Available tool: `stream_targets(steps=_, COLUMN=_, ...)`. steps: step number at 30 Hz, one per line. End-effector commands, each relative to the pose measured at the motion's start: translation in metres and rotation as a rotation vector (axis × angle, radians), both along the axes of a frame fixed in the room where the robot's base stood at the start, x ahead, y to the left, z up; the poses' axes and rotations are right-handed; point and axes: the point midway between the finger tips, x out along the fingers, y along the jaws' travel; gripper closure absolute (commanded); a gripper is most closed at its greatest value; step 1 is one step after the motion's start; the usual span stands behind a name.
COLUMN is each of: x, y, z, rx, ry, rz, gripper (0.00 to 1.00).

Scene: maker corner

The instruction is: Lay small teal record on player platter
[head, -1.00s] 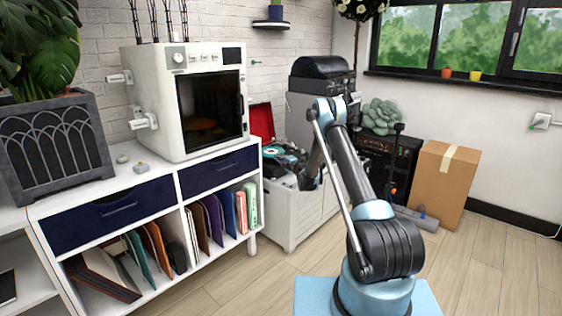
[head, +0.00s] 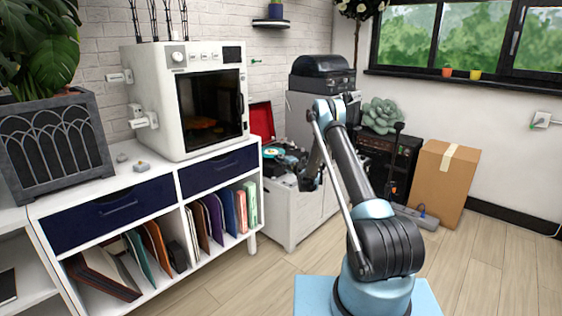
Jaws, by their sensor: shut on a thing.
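The small teal record (head: 273,153) shows as a small teal disc with a pale centre, over the dark record player (head: 287,150) on the white cabinet. My gripper (head: 288,160) is small and dark against the player, at the record's right edge, and is shut on the record. The fingertips are hard to make out. The platter is mostly hidden beneath the record and gripper, and I cannot tell whether the record touches it.
The player's red lid (head: 262,122) stands open at the back left. A white oven-like machine (head: 190,100) stands on the shelf unit (head: 150,172) at left. A cardboard box (head: 443,180) and a black amplifier (head: 391,160) stand at right. The wooden floor in front is clear.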

Motion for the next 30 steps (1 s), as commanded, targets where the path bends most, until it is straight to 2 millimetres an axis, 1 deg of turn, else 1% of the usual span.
stream_targets(steps=19, x=0.0001, y=-0.0003, z=-0.0037, rx=0.0, ry=0.0, rz=0.0, gripper=1.0)
stream_targets(steps=21, x=0.0001, y=-0.0004, z=-0.0037, rx=0.0, ry=0.0, rz=0.0, gripper=0.81)
stream_targets(steps=22, x=0.0001, y=-0.0004, z=-0.0037, rx=0.0, ry=0.0, rz=0.0, gripper=0.75)
stream_targets(steps=23, x=0.0002, y=-0.0004, z=-0.0037, rx=0.0, ry=0.0, rz=0.0, gripper=0.72)
stream_targets(steps=30, x=0.0001, y=-0.0005, z=-0.0039, rx=0.0, ry=0.0, rz=0.0, gripper=0.72)
